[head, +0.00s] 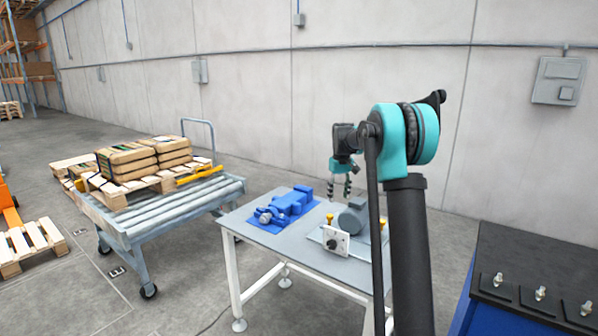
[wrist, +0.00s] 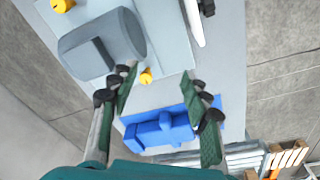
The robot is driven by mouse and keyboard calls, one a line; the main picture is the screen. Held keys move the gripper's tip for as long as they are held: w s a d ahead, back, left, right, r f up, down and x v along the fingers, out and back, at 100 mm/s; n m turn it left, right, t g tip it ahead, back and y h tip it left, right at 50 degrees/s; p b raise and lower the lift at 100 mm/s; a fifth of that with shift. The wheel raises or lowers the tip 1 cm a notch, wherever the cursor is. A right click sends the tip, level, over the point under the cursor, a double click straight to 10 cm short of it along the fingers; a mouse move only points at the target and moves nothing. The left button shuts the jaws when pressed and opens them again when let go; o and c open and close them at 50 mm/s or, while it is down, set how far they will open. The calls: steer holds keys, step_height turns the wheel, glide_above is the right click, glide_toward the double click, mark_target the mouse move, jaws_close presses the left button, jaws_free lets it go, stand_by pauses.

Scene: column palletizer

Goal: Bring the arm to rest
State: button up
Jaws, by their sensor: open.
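My gripper (head: 340,188) hangs in the air above the grey work table (head: 250,228), between the blue vise and the grey motor-like cylinder. Its fingers point down and are apart with nothing between them. The wrist view shows the two fingers of my gripper (wrist: 160,92) spread, with the table below. The blue vise (head: 290,205) lies on a blue mat; it also shows in the wrist view (wrist: 165,130). The grey cylinder (head: 353,217) sits on a plate with yellow knobs; it also shows in the wrist view (wrist: 100,45). My arm hides part of the table's right side.
A roller cart (head: 180,208) stands left of the table, bearing a wooden pallet (head: 120,192) with stacked brown sacks (head: 128,160). A dark-topped blue cabinet (head: 520,275) with several metal studs is at the right. A concrete wall (head: 270,100) runs behind. Floor lies open between cart and table.

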steer(key=s+d+f+m+t, duration=0.1)
steer(key=s+f, duration=0.3)
steer(key=s, duration=1.1)
steer(key=s+f+m+t, duration=0.1)
steer(key=s+f, duration=0.4)
steer(key=s, duration=1)
steer(key=s+d+f+m+t, duration=0.1)
steer(key=s+f, duration=0.4)
steer(key=s, duration=1)
steer(key=shift+d+m, duration=0.35)
steer(key=shift+m, duration=0.25)
